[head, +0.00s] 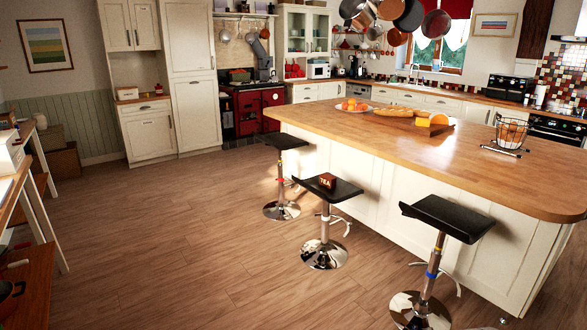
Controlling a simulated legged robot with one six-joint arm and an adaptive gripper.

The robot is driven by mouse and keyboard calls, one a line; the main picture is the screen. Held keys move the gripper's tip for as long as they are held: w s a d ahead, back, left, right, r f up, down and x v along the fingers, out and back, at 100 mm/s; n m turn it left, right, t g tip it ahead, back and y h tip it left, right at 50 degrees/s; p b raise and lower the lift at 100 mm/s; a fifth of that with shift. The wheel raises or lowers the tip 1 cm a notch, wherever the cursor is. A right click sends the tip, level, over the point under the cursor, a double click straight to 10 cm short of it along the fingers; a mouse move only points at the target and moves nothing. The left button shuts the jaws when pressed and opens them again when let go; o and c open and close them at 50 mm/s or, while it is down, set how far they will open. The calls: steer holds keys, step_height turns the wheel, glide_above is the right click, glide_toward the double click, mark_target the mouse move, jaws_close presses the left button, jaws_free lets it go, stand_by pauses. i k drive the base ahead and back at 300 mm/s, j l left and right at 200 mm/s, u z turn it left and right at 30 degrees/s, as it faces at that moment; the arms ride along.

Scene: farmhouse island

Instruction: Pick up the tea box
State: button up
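A small dark brown tea box (326,181) with "TEA" in light letters on its face sits on the black seat of the middle bar stool (345,191). The stool stands in front of the long side of the kitchen island. The box is upright near the middle of the seat. My gripper is not in the head view.
A nearer bar stool (446,216) stands to the right and a farther one (284,141) to the left. The island (480,150) holds fruit, bread, cheese and a wire basket (510,134). Shelving (36,263) lines the left edge. The wooden floor (180,235) between is clear.

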mark_target(328, 181)
steer(key=i, duration=3.5)
steer(key=i+z, duration=0.2)
steer(key=i, duration=0.25)
steer(key=i+j+z, duration=0.25)
steer(key=i, duration=0.2)
steer(key=i+j+z, duration=0.2)
steer(key=i, duration=0.25)
